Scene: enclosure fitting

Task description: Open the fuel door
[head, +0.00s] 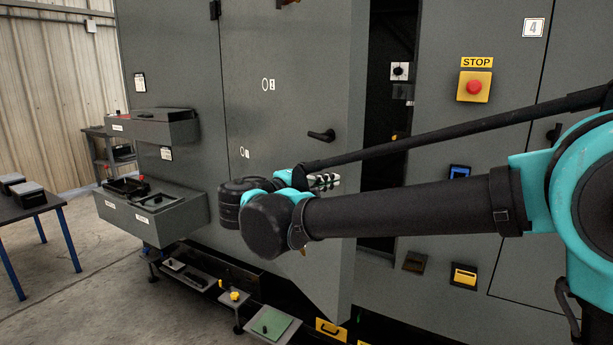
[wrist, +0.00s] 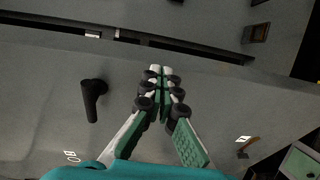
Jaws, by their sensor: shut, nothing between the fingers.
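A tall grey door (head: 285,90) with a black lever handle (head: 321,136) stands ajar on the cabinet. A dark opening (head: 385,130) shows along its right edge. I cannot read any label that names it as the fuel door. My gripper (head: 325,182) is below the handle in the head view, in front of the door's right edge, and partly hidden by my arm. In the wrist view the handle (wrist: 93,98) is left of my gripper (wrist: 160,72), clear of the fingers. The fingers are together and empty.
A yellow stop box with a red button (head: 473,87) is on the right panel. Grey bins (head: 155,215) jut out at left, and low pedestals with a green plate (head: 270,325) stand in front. A table (head: 35,205) is at far left; open floor lies between.

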